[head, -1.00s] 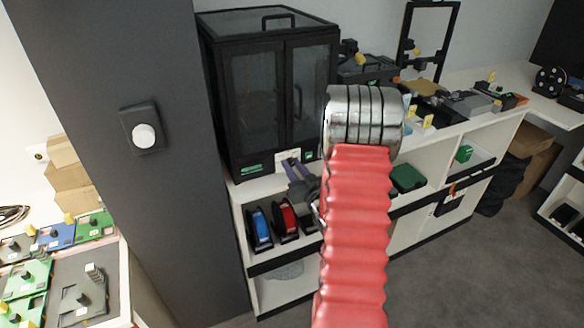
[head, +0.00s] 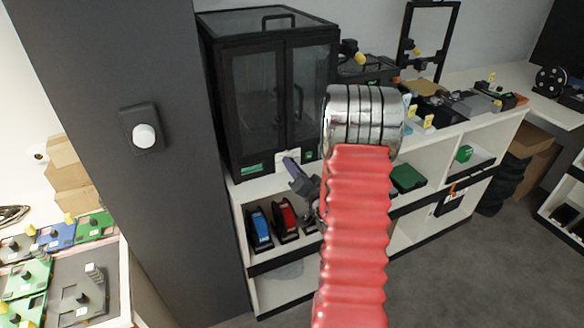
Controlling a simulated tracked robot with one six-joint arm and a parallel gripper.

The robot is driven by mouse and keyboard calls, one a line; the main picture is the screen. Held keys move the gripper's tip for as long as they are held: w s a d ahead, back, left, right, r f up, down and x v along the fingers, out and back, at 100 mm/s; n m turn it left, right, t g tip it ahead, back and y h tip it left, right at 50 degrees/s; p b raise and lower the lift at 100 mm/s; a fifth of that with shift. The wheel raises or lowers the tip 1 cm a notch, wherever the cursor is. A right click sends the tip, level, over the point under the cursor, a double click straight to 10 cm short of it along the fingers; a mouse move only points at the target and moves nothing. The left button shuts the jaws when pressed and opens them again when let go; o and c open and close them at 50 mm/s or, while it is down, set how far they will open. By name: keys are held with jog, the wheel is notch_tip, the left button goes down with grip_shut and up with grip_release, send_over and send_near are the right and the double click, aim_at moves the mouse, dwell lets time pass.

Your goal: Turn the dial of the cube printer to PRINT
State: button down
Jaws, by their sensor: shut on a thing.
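The cube printer (head: 272,85) is the tall black cabinet with two glass doors, on the white shelf unit left of centre. My gripper (head: 290,162) reaches up to this panel from the lower right, partly behind my own red arm. Its grey-purple fingers are shut on the dial at the panel. The dial itself is hidden behind the fingers, so its setting cannot be read.
Blue and red spools (head: 286,218) stand in the shelf below. A dark pillar with a white knob (head: 144,136) rises at left. Open printers and parts crowd the counter (head: 478,123) at right. The grey floor is clear at lower right.

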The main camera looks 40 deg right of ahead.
jog(key=shift+s+f, duration=0.1)
jog(key=shift+f, duration=0.25)
jog(key=c, duration=1.9)
grip_release()
jog(key=o, duration=0.4)
jog(key=shift+r, duration=0.25)
jog(key=v, duration=1.3)
jog(key=shift+s+a, duration=0.2)
jog(key=shift+s, duration=0.1)
